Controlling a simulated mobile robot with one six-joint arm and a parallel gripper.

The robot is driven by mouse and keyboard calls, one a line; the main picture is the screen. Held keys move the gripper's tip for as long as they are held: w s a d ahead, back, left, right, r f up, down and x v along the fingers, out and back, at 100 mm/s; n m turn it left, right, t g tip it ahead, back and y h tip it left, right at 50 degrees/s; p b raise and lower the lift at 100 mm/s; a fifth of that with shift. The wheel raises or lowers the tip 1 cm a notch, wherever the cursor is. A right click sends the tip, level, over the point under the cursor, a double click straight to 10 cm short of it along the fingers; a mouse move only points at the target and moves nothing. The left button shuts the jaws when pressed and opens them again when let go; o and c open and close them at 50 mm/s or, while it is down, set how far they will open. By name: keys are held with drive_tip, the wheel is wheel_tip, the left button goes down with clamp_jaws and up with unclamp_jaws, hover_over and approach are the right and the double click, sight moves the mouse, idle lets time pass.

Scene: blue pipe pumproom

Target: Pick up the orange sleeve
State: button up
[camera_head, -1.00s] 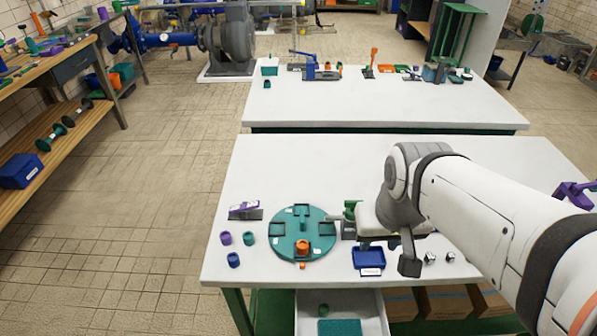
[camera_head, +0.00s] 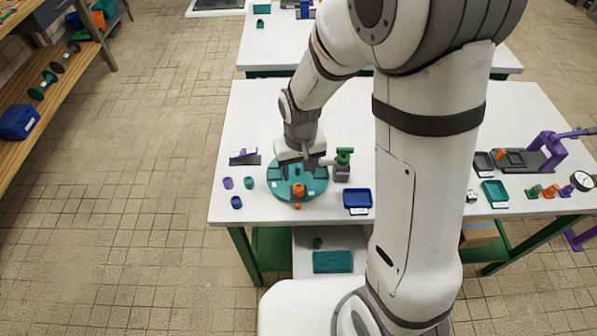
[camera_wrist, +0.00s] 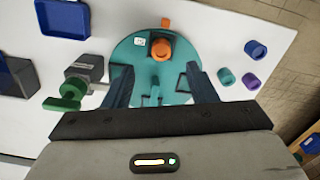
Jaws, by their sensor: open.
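The orange sleeve (camera_head: 298,190) stands near the front edge of a round teal turntable (camera_head: 318,190) on the white table. In the wrist view the sleeve (camera_wrist: 161,49) shows beyond the fingertips, roughly centred between them. A small orange tab (camera_wrist: 165,22) sits at the disc's rim beside it. My gripper (camera_head: 300,170) is above the back part of the disc, behind the sleeve in the head view. In the wrist view my gripper (camera_wrist: 155,82) has its two dark fingers spread apart with nothing held. The gripper's body hides the rear of the disc.
A grey and green vise-like fixture (camera_head: 342,165) stands close right of the disc. A blue tray (camera_head: 357,200) lies right of the front. Purple and teal cups (camera_head: 249,183) and a purple-topped block (camera_head: 243,157) are left. An open drawer (camera_head: 330,245) is below the front edge.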

sight(298, 187)
drive_tip(key=shift+a+f, duration=0.2)
drive_tip(key=shift+f, duration=0.55)
drive_tip(key=shift+w+f+p, duration=0.15)
drive_tip(key=shift+f+p, duration=0.2)
drive_tip(key=shift+f, duration=1.4)
drive_tip(key=shift+w+f+p, duration=0.15)
drive_tip(key=shift+f+p, duration=0.2)
drive_tip(key=shift+f, duration=1.35)
drive_tip(key=shift+c, duration=0.5)
drive_tip(key=c, duration=1)
drive_tip(key=shift+r, duration=0.15)
